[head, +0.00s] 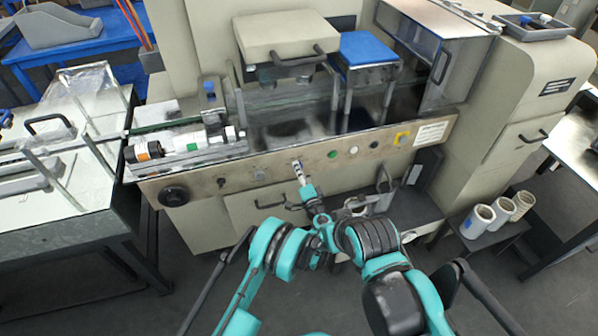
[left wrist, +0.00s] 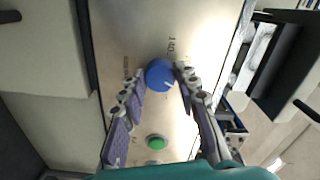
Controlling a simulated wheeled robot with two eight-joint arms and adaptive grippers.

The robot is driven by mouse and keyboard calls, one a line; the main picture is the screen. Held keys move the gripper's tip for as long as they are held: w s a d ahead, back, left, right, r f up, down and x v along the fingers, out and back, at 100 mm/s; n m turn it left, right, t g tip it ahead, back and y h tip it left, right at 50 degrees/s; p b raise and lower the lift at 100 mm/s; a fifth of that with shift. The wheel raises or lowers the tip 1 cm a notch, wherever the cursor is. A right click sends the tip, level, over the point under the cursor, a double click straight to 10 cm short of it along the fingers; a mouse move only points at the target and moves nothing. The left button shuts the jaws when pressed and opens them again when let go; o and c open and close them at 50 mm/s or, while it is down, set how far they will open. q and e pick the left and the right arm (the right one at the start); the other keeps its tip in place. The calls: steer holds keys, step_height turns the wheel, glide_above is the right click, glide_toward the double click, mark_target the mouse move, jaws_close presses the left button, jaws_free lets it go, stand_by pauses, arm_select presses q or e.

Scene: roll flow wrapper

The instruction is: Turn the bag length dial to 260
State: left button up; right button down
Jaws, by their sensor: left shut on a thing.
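The blue bag length dial (left wrist: 160,74) shows in the left wrist view on the metal front panel, with a white pointer mark on its lower right part. In the head view my left gripper (head: 297,166) reaches the panel and hides the dial. Grey parts that look like my right gripper (head: 386,183) show below the panel's right half; their finger state is unclear.
A green button (head: 332,154) sits right of the dial; it also shows in the left wrist view (left wrist: 156,142). A white button (head: 353,150) and a black knob (head: 374,145) follow. A large black knob (head: 173,196) is at the panel's left end. A door handle (head: 270,204) lies below.

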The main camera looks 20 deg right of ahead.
stand_by(0.3)
arm_select(q)
steer(key=o, duration=1.2)
steer(key=shift+c, duration=0.2)
steer(key=shift+r, duration=0.1)
steer(key=r, duration=0.9)
steer(key=shift+a+r, duration=0.2)
steer(key=shift+r, duration=0.05)
steer(key=shift+w+r, duration=0.1)
steer(key=shift+d+r, duration=0.15)
